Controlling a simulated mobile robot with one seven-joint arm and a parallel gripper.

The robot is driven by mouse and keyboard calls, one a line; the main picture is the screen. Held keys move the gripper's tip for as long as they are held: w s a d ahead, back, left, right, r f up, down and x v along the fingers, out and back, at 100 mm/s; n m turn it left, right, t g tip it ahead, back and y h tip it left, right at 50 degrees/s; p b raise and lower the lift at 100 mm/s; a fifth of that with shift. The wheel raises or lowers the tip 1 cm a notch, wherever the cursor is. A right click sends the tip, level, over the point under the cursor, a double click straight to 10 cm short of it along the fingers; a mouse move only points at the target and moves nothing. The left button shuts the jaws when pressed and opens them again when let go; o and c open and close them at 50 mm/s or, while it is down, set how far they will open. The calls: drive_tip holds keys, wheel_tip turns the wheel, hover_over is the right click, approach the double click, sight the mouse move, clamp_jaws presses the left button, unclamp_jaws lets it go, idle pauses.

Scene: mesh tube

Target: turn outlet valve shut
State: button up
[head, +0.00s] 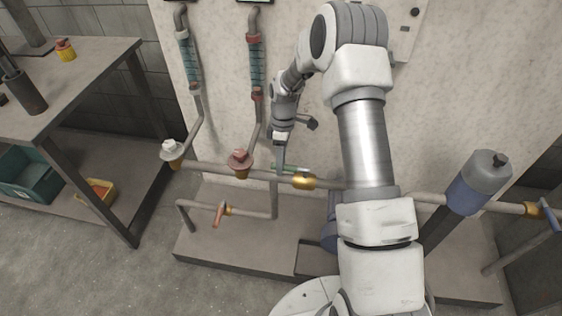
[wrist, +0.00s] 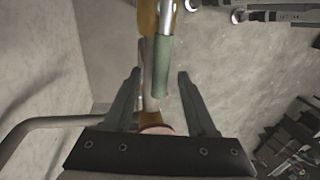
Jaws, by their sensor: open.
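A green lever handle (head: 290,167) lies by a brass valve body (head: 304,181) on the horizontal pipe. In the wrist view the green handle (wrist: 162,66) shows between my open fingertips, with brass (wrist: 148,18) above it. My gripper (head: 280,166) is at this handle, and my gripper (wrist: 160,75) has a finger on each side of it in the picture, with gaps showing. I cannot tell whether the handle is within finger depth. Another valve has an orange handle (head: 219,215) on the lower pipe, and one at far right has a blue handle (head: 550,215).
A red-capped valve (head: 240,158) and a white-capped valve (head: 172,149) stand left of my gripper, below two clear tubes (head: 256,68). A blue-grey cylinder (head: 478,182) is on the pipe at right. A workbench (head: 75,80) stands at left.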

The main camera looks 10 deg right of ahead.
clamp_jaws()
idle(1.4)
